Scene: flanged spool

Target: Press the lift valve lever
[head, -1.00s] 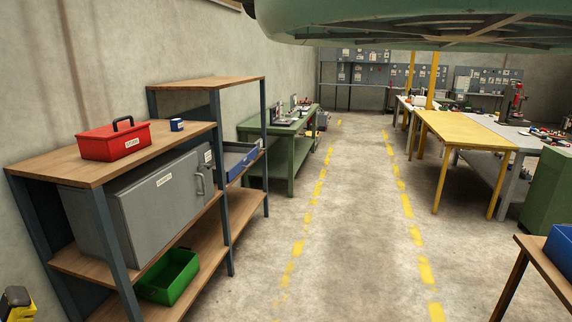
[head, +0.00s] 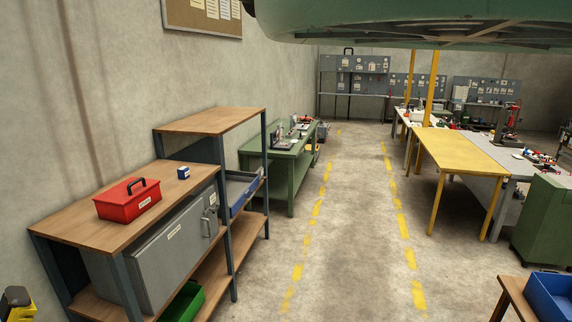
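I cannot make out a lift valve lever in the head view. A red upright tool (head: 512,120) stands on the grey bench at the right, too small to tell its parts. My gripper does not show in the head view.
A shelf unit at the left holds a red toolbox (head: 128,200), a small blue box (head: 183,172) and a grey cabinet (head: 165,255). A green bench (head: 290,150) stands behind it. A yellow table (head: 460,150) and green cabinet (head: 545,215) stand right. The yellow-lined aisle (head: 355,220) is clear.

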